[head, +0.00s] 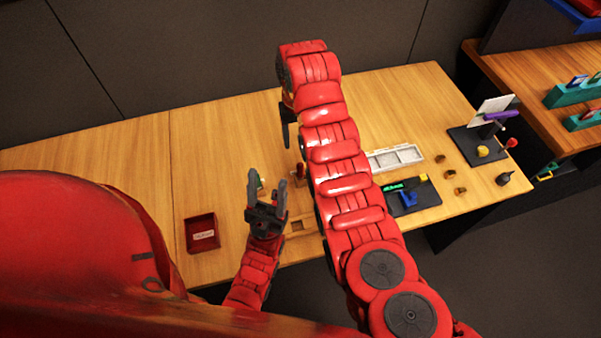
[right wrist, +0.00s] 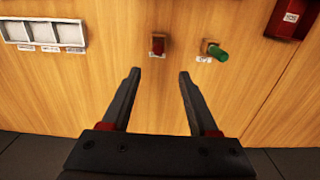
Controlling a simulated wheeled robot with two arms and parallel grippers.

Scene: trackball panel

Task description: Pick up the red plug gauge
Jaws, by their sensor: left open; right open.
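The red plug gauge (right wrist: 158,45) stands on the wooden table in the right wrist view, with a small label beside it. It also shows in the head view (head: 299,172), partly hidden by my right arm. My right gripper (right wrist: 159,73) is open and empty; the gauge appears just beyond its fingertips, roughly centred between them and not touched. In the head view my right gripper (head: 288,135) is mostly hidden, with a dark finger pointing down. My left gripper (head: 267,182) is open and empty, near a green plug gauge (head: 261,184).
The green gauge (right wrist: 218,52) stands close to the right of the red one. A red labelled tray (head: 202,233) sits at the left. A white compartment tray (head: 395,157), a dark mat with a blue item (head: 410,197) and several small knobs lie to the right.

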